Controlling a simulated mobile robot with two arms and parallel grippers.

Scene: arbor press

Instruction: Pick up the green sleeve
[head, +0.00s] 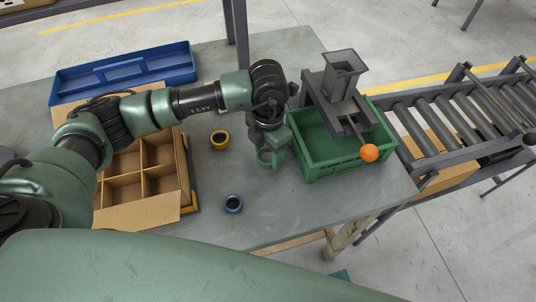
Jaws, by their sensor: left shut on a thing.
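A green sleeve (266,158) shows as a ring on the grey table, right below my left gripper (268,147). My left arm reaches in from the left and the gripper points down, shut on the green sleeve. The wrist hides part of the fingers and of the sleeve's far side. I cannot tell whether the sleeve touches the table. My right gripper is not in view.
A divided cardboard box (158,209) is at left, a blue tray (187,66) behind. The press (342,70) with orange-knobbed lever and green crate (310,172) stand at right, beside a roller conveyor (430,142).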

